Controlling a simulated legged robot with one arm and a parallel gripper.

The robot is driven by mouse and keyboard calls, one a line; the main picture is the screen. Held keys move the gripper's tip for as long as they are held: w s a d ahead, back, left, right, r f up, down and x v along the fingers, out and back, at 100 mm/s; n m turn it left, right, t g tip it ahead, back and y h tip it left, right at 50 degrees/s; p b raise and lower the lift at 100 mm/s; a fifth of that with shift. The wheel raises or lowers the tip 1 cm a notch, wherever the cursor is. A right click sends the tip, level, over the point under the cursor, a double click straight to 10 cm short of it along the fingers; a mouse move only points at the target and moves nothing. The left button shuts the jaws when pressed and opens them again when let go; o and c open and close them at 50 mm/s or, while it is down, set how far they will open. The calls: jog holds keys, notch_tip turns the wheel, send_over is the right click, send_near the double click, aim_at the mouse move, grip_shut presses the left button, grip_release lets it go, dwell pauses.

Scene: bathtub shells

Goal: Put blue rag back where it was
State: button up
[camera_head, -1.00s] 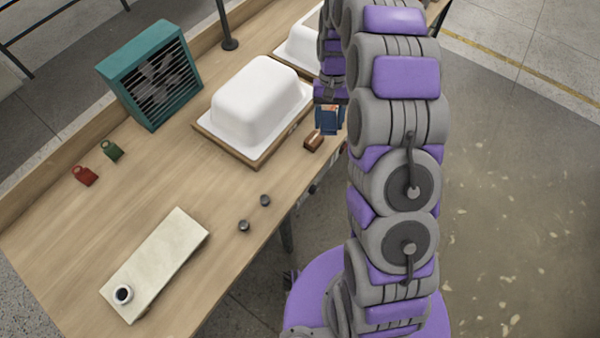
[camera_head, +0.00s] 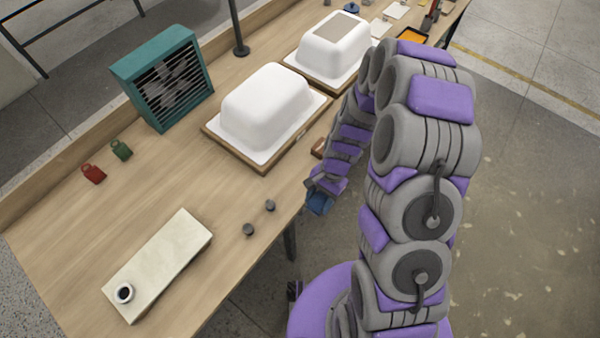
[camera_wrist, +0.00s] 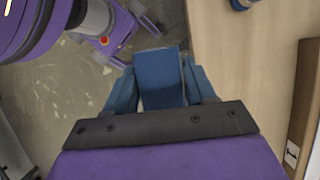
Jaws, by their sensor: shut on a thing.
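The blue rag (camera_head: 319,203) hangs from my gripper (camera_head: 314,194) at the front edge of the wooden table. In the wrist view the rag (camera_wrist: 160,78) is a folded dark-blue piece between the two blue fingers of my gripper (camera_wrist: 163,92). The gripper is shut on it. The rag appears to be just off the table's edge, over the floor; its exact height is unclear.
Bare wood lies around the knobs.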

jog(key=b, duration=0.2)
send_over(295, 179)
jog(key=w+d, duration=0.1)
jog(key=shift+w+d+f, duration=0.1)
jog(key=shift+d+f, duration=0.1)
jog(key=shift+f, duration=0.5)
jog(key=shift+a+f, duration=0.1)
jog(key=shift+a, duration=0.05)
notch_tip(295, 179, down, 4)
jog(key=shift+a+r+b, duration=0.1)
jog(key=shift+r+b, duration=0.15)
jog(key=shift+b, duration=0.25)
jog(key=shift+r, duration=0.1)
jog(key=o, duration=1)
